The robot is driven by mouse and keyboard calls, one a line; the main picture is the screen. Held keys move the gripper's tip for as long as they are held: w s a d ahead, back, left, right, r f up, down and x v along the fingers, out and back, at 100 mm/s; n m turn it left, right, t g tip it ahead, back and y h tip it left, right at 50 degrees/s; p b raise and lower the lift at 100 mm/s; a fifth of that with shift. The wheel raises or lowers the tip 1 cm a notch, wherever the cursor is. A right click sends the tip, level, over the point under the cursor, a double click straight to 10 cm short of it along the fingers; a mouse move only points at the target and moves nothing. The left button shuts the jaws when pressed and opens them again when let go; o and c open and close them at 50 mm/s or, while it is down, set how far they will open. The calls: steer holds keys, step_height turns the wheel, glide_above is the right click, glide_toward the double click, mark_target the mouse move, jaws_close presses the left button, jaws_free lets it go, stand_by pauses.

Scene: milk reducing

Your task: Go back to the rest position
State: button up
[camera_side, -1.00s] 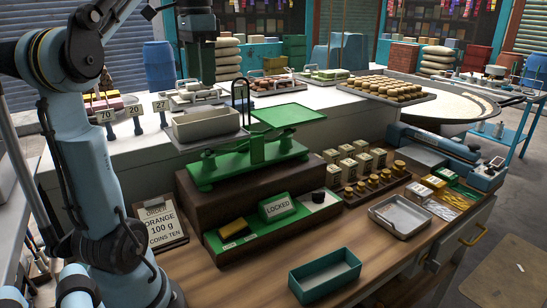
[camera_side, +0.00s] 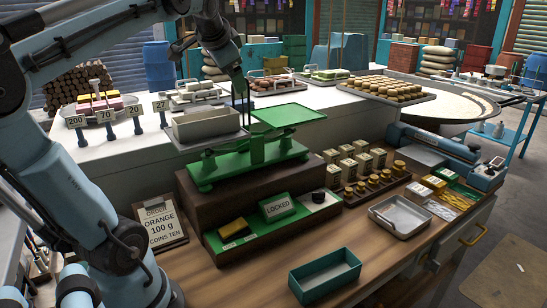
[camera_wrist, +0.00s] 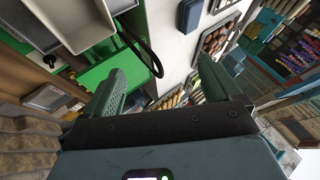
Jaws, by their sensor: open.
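My gripper (camera_side: 238,86) hangs above the back of the green balance scale (camera_side: 250,160), close to the thin black loop over the scale's left pan. In the side view it is small and partly merges with that loop. In the wrist view my gripper (camera_wrist: 163,82) has its two green fingers wide apart with nothing between them. The grey rectangular pan (camera_side: 208,126) on the scale's left and the flat green plate (camera_side: 288,116) on its right are both empty. I cannot tell whether the gripper touches the loop.
A "LOCKED" block (camera_side: 277,208) sits at the scale's foot. An empty teal tray (camera_side: 325,276) and a metal tray (camera_side: 400,216) stand on the wooden counter. Trays of goods line the white counter behind.

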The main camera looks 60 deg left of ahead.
steer(key=w+d+f+m+t, duration=0.1)
steer(key=w+d+f+t, duration=0.15)
steer(key=d, duration=0.25)
steer(key=w+d+f+t, duration=0.2)
steer(key=d+t, duration=0.1)
steer(key=d, duration=0.1)
steer(key=s+d+f+g+h, duration=0.2)
steer(key=s+d+f+h, duration=0.1)
steer(key=d+f, duration=0.5)
steer(key=s+d+f+n+g+h, duration=0.1)
steer(key=s+d+f+g+h, duration=0.1)
steer(key=d+f, duration=0.6)
steer(key=shift+s+d+h, duration=0.25)
steer(key=shift+s+h, duration=0.45)
steer(key=shift+s, duration=0.2)
